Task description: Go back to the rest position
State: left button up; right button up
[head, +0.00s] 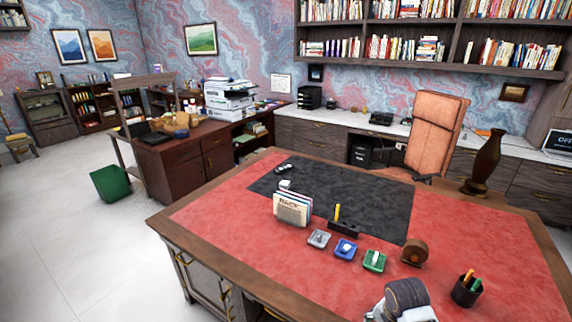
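Neither of my grippers shows in the head view. A grey and white rounded part (404,300) rises from the bottom edge in front of the desk's near side; no fingers can be seen on it. The desk (520,255) has a red leather top with a wooden rim and a black mat (370,195). No object is seen held.
On the desk stand a file holder (292,209), a black pen stand (343,229), small grey (319,238), blue (345,249) and green (374,261) trays, a brown round object (414,252), a pen cup (466,291) and a tall vase (485,165).

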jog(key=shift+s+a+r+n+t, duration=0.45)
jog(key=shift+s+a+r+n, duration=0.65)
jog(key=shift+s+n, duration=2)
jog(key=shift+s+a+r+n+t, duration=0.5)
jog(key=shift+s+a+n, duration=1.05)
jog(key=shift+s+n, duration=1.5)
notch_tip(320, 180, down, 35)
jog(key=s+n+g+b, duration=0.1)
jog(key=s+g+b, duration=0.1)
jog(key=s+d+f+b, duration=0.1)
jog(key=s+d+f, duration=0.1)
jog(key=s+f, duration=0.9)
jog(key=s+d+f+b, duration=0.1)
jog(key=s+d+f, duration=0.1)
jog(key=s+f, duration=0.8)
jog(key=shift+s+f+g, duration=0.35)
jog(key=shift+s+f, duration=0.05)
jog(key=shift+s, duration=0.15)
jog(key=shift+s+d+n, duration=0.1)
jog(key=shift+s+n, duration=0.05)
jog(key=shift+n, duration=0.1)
